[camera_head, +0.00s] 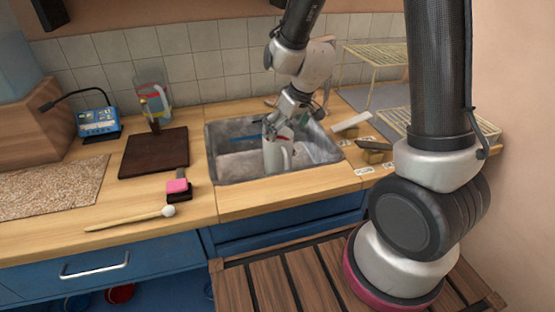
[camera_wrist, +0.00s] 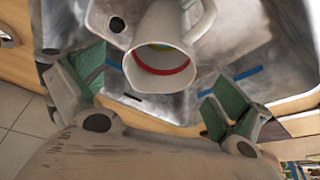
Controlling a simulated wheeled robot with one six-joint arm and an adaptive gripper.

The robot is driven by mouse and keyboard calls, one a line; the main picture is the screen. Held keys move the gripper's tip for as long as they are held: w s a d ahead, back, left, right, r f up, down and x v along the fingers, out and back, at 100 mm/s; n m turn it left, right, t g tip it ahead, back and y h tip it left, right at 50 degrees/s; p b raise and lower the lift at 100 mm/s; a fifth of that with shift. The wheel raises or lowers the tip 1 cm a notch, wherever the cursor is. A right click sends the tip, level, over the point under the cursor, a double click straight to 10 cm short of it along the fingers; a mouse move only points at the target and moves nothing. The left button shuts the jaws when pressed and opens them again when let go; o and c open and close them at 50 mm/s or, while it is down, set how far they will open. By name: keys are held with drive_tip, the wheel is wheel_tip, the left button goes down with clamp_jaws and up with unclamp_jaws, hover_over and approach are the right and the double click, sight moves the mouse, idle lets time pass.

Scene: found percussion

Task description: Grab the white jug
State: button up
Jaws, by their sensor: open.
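The white jug (camera_head: 276,152) stands upright in the metal sink (camera_head: 234,166), its handle on the right in the head view. In the wrist view the jug (camera_wrist: 165,28) shows from above, its mouth toward me, with red, yellow and blue-green rings inside and its handle at the upper right. My gripper (camera_head: 277,127) is over the sink at the jug's top; it hides part of the rim. In the wrist view my gripper (camera_wrist: 158,95) is open, its green-padded fingers on either side below the jug's mouth. No finger visibly touches the jug.
A mallet (camera_head: 132,218), pink block (camera_head: 178,186), dark board (camera_head: 153,152) and blue device (camera_head: 97,122) lie left of the sink. Small blocks and paper labels (camera_head: 364,170) lie to its right. A wire rack (camera_head: 375,54) stands behind. The counter front (camera_head: 250,207) is clear.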

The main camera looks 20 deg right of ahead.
sight(280, 136)
drive_tip(key=x, duration=0.5)
drive_tip(key=shift+w+a, duration=0.1)
drive_tip(key=c, duration=1.8)
